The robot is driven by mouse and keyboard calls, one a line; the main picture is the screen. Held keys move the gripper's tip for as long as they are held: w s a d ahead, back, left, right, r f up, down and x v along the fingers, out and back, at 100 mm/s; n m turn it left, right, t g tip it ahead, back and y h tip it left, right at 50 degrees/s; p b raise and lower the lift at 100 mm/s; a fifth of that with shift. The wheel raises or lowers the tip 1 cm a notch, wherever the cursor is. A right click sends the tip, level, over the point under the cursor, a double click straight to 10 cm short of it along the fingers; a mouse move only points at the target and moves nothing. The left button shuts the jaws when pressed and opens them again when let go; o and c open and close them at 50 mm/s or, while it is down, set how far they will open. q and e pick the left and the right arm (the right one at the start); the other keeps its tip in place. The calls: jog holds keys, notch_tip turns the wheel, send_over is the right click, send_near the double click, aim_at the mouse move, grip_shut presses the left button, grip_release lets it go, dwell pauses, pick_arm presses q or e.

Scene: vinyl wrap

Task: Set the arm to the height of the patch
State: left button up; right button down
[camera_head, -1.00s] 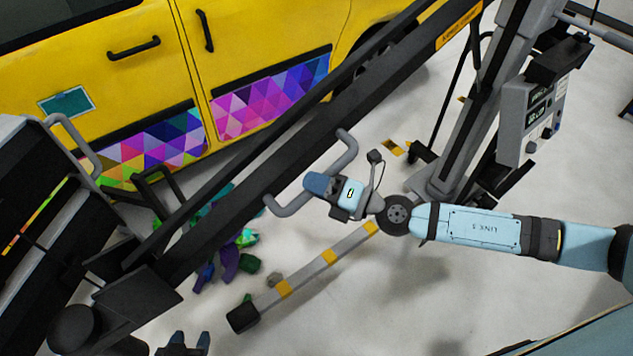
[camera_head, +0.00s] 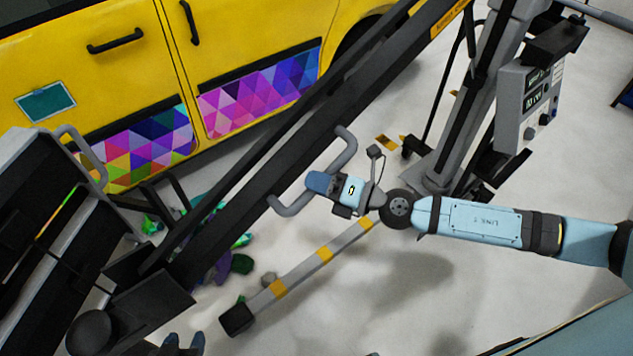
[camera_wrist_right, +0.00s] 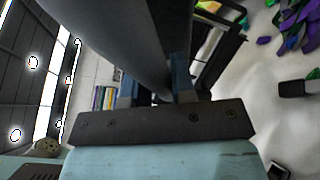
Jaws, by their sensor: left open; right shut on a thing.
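A teal square patch (camera_head: 45,103) with a pale border is on the yellow van's door, at the left of the head view. The arm (camera_head: 285,165) is a long black boom running diagonally from the upper right to the lower left, with a dark panel head (camera_head: 45,235) at its lower left end, below the patch in the picture. My right gripper (camera_head: 322,184) is shut on the boom's grey bar handle (camera_head: 346,150); the wrist view shows the grey bar (camera_wrist_right: 115,45) between the fingers. My left gripper (camera_head: 185,343) is open and empty at the bottom edge, partly cut off.
The yellow van (camera_head: 90,70) has colourful triangle panels (camera_head: 260,90) along its lower doors. A grey column (camera_head: 470,100) with a control box (camera_head: 530,105) stands at the right. A grey and yellow floor leg (camera_head: 320,255) and coloured scraps (camera_head: 235,265) lie below the boom.

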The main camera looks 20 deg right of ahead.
jog(key=c, duration=1)
grip_release()
jog(key=shift+s+a+r, duration=0.15)
jog(key=shift+a+r, duration=0.1)
jog(key=shift+r, duration=0.3)
pick_arm(q)
jog(key=shift+s+a+f, duration=0.1)
jog(key=shift+s, duration=0.1)
pick_arm(e)
jog(key=shift+o, duration=0.2)
jog(key=shift+f, duration=0.15)
pick_arm(q)
jog(key=shift+s+a+f, duration=0.1)
jog(key=shift+f, duration=0.05)
pick_arm(e)
jog(key=shift+d, duration=0.1)
jog(key=shift+f, duration=0.1)
